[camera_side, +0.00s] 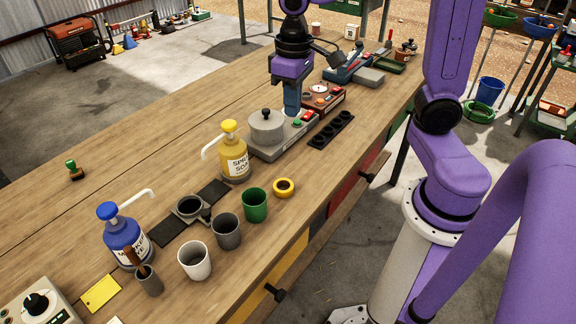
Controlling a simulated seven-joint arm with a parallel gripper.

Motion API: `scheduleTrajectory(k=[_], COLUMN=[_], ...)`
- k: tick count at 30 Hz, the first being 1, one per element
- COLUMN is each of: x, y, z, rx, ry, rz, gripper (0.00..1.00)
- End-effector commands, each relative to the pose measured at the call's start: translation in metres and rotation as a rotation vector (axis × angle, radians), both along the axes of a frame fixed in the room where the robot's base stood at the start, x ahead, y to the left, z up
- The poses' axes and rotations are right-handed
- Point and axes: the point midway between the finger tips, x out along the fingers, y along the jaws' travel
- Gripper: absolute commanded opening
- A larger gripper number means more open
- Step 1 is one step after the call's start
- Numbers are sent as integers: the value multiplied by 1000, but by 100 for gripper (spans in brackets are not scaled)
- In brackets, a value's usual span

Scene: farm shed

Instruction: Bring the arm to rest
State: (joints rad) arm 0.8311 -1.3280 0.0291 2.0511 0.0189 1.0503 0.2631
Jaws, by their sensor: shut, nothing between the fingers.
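My gripper (292,106) points down near the top middle of the side view, below my purple and black wrist. It is shut and holds nothing. Its lower end appears just behind or above the grey machine with a round, black-knobbed lid (267,128); I cannot tell whether they touch. The rest of my purple arm fills the right side, and its upper part is out of frame.
On the wooden bench (120,190) stand a yellow pump bottle (234,160), a blue pump bottle (122,240), and white (195,262), grey (227,232) and green (255,206) cups. A red-buttoned device (323,98) and black holed strip (331,130) lie near my gripper. The bench's left side is mostly clear.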

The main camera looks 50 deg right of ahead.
Motion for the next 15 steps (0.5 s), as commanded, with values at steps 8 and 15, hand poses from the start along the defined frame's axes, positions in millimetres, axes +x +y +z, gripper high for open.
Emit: scheduleTrajectory(k=[8, 15], x=[-104, -162], y=[25, 18], z=[-14, -28], rx=[-1, 0], ry=[-18, -29], rz=[488, 792], gripper=[0, 0])
